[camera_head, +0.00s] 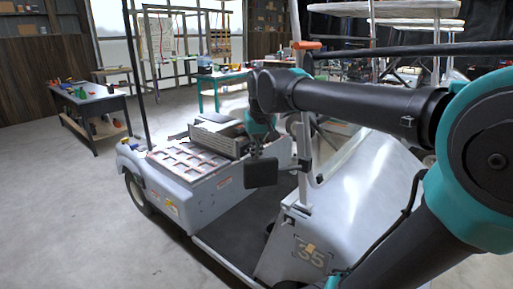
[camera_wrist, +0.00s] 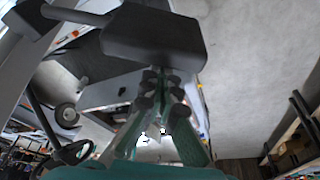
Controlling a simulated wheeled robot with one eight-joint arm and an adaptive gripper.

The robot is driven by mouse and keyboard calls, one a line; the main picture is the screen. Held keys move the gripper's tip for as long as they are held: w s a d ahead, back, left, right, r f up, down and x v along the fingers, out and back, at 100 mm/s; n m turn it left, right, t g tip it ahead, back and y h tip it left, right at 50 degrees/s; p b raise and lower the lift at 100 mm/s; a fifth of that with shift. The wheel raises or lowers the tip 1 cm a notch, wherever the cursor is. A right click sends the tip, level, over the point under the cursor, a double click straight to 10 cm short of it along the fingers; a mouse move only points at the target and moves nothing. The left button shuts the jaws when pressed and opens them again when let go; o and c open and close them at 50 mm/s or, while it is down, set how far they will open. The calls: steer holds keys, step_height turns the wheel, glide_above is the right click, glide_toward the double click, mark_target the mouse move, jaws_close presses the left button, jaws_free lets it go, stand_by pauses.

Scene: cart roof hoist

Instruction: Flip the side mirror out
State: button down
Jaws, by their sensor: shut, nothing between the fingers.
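The side mirror is a dark rectangular plate (camera_head: 262,173) in the head view, beside the cart's pale upright post (camera_head: 304,150). In the wrist view the mirror (camera_wrist: 155,40) fills the top middle, and its dark stalk (camera_wrist: 75,14) runs off to the left. My gripper (camera_head: 258,150) points down just above the mirror in the head view. Its fingertips (camera_wrist: 160,76) are together, with nothing between them, at the mirror's lower edge in the wrist view. I cannot tell whether they touch it. The mirror's far side is hidden.
The pale cart (camera_head: 330,200) carries the number 35 on its front. A grey box (camera_head: 218,137) lies on its rear deck (camera_head: 185,163). A steering wheel (camera_wrist: 75,152) shows in the wrist view. A workbench (camera_head: 95,105) stands at the left. The floor left of the cart is open.

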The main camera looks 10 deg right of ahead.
steer(key=s+n, duration=0.1)
steer(key=s, duration=0.1)
steer(key=s+d+n+y, duration=0.1)
steer(key=s+n, duration=0.1)
steer(key=s, duration=0.1)
steer(key=s+d+n, duration=0.1)
steer(key=s, duration=0.1)
steer(key=shift+s+d+g, duration=0.15)
steer(key=shift+s+g, duration=0.1)
steer(key=shift+g, duration=0.05)
steer(key=shift+s+d, duration=0.6)
steer(key=shift+s, duration=0.25)
steer(key=shift+s+d+f, duration=0.1)
steer(key=shift+d+f, duration=0.05)
glide_toward(272, 167)
steer(key=s+a+r, duration=0.3)
steer(key=r, duration=0.1)
steer(key=shift+a+y, duration=0.2)
steer(key=shift+y, duration=0.1)
steer(key=shift+r, duration=0.15)
